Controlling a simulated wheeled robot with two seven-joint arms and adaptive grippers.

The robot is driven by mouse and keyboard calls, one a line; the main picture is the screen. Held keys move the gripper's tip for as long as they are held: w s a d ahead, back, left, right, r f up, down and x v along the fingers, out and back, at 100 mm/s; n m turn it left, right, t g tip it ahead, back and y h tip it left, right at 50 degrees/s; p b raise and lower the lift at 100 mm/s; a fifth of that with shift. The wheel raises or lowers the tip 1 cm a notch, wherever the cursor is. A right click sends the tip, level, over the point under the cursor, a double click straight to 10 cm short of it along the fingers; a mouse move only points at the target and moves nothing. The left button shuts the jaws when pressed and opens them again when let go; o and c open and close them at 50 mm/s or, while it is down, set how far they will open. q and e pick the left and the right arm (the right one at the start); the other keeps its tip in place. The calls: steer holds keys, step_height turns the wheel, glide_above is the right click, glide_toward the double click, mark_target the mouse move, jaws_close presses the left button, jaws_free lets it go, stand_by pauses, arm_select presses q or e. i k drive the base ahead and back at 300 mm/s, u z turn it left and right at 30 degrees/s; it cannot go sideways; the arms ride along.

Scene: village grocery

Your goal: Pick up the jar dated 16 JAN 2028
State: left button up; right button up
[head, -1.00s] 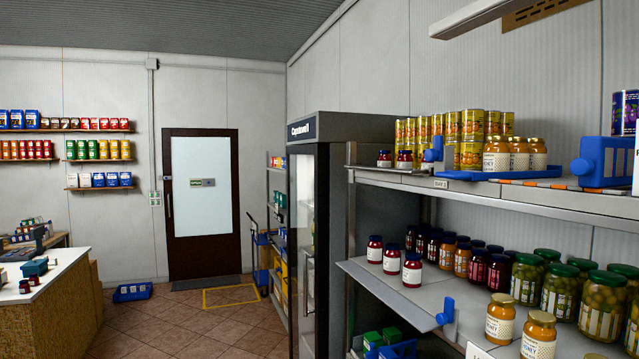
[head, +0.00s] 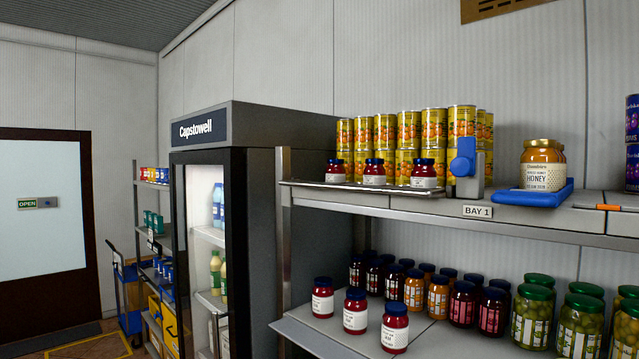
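Several red jars with dark blue lids and white labels show in the head view. A row of them (head: 374,172) stands on the upper shelf, in front of yellow tins. A loose group (head: 355,311) stands at the front left of the lower shelf. The print on their labels is too small to read, so I cannot tell which jar is dated 16 JAN 2028. Neither of my grippers is in view.
A honey jar (head: 543,166) stands on a blue tray (head: 533,194) on the upper shelf, near a BAY 1 tag (head: 477,211). Stacked yellow tins (head: 408,133) stand behind. Green-lidded jars (head: 533,312) fill the lower right. A glass-door fridge (head: 205,240) adjoins the shelves.

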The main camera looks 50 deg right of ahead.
mark_target(423, 174)
steer(key=z, duration=0.35)
steer(key=i, duration=1.1)
steer(key=z, duration=1.55)
steer(key=i, duration=0.7)
steer(key=z, duration=0.65)
